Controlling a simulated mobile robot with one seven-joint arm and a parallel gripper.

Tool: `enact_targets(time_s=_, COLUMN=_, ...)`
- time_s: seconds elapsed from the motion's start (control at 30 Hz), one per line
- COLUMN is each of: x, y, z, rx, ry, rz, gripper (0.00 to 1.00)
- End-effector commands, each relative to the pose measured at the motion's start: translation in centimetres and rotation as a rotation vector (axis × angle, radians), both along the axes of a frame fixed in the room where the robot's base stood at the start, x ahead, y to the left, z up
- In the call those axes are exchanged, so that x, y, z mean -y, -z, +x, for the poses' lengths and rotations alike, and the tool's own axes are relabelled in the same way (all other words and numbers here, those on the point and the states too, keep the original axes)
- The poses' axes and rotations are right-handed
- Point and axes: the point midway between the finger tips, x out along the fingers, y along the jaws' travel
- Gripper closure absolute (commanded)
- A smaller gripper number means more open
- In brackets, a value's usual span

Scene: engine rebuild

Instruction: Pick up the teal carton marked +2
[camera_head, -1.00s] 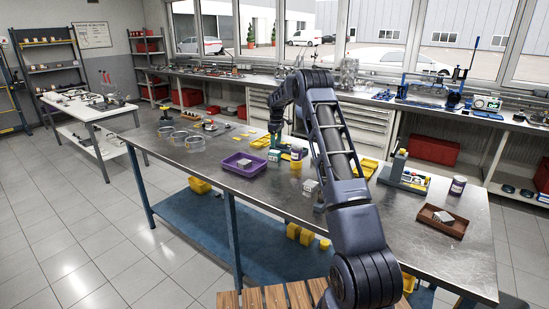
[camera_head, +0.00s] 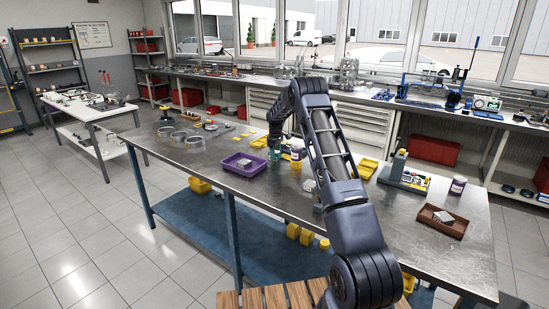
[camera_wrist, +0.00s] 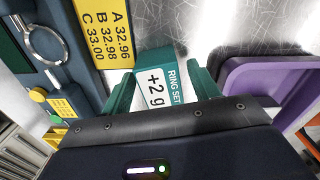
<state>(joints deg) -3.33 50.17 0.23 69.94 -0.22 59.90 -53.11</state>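A narrow gap seems to show beside the carton, though contact is hard to judge. In the head view my gripper (camera_head: 275,154) is low over the metal workbench (camera_head: 225,192), just right of the purple tray. The carton is mostly hidden there by my gripper.
The purple tray (camera_wrist: 238,75) stands close to the right finger in the wrist view. A dark blue fixture with a yellow number plate (camera_wrist: 104,32) is close on the left.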

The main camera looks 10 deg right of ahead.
Motion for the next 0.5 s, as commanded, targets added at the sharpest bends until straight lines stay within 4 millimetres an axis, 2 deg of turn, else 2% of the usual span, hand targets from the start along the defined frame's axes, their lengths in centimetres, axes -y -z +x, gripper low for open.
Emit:
enact_targets(time_s=0.03, x=0.0, y=-0.01, z=0.0, rx=0.0, ry=0.0, rz=0.0, gripper=0.5)
enact_targets(time_s=0.2, x=-0.01, y=-0.03, z=0.01, rx=0.0, ry=0.0, rz=0.0, gripper=0.83)
enact_targets(time_s=0.5, x=-0.01, y=-0.26, z=0.02, rx=0.001, ry=0.0, rz=0.0, gripper=0.83)
